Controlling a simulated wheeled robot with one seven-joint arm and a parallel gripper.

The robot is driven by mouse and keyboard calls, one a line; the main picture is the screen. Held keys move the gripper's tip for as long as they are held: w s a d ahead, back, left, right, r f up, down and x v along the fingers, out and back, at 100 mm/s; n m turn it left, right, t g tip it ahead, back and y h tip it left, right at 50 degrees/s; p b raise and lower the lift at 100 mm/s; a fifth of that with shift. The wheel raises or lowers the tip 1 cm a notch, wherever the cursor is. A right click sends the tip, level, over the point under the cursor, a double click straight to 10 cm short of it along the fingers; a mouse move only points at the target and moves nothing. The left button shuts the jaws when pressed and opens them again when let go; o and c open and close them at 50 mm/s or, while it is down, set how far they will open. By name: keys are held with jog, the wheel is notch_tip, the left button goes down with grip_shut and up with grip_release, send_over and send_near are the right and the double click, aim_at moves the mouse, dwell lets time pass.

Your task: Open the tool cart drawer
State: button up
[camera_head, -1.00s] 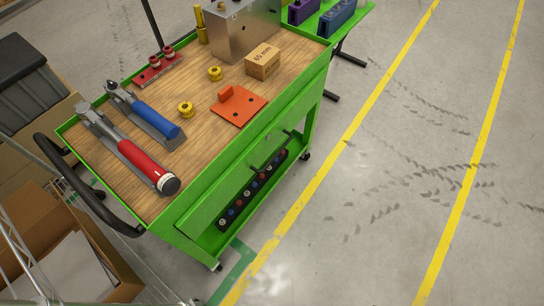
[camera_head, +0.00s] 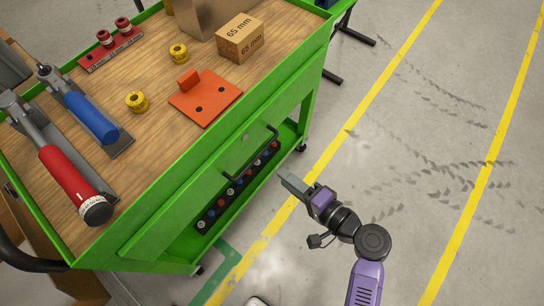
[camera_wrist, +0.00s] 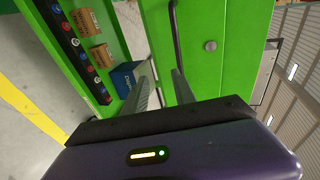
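The green tool cart (camera_head: 112,256) stands at the left of the head view. Its drawer (camera_head: 185,208) has a green front that looks shut, with a black bar handle (camera_head: 254,160) and a small round lock (camera_head: 245,137). My gripper (camera_head: 284,176) is to the right of the handle in the head view, apart from the drawer front. In the wrist view, the two fingers of my gripper (camera_wrist: 164,88) are spread with nothing between them. The handle (camera_wrist: 175,35) lies ahead of them, nearly in line with the right finger, and the drawer front (camera_wrist: 205,75) fills the middle.
A black strip with coloured knobs (camera_head: 208,212) sits on the lower shelf. Floor right of the cart is clear.

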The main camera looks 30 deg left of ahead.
aim_at(258, 154)
jog(key=a, duration=0.3)
jog(key=w+a+g+y+b, duration=0.1)
jog(key=a, duration=0.3)
jog(key=a+r+n+g, duration=0.1)
jog(key=a, duration=0.2)
jog(key=shift+w+a, duration=0.15)
jog(key=shift+a, duration=0.15)
grip_shut()
dwell(1.1)
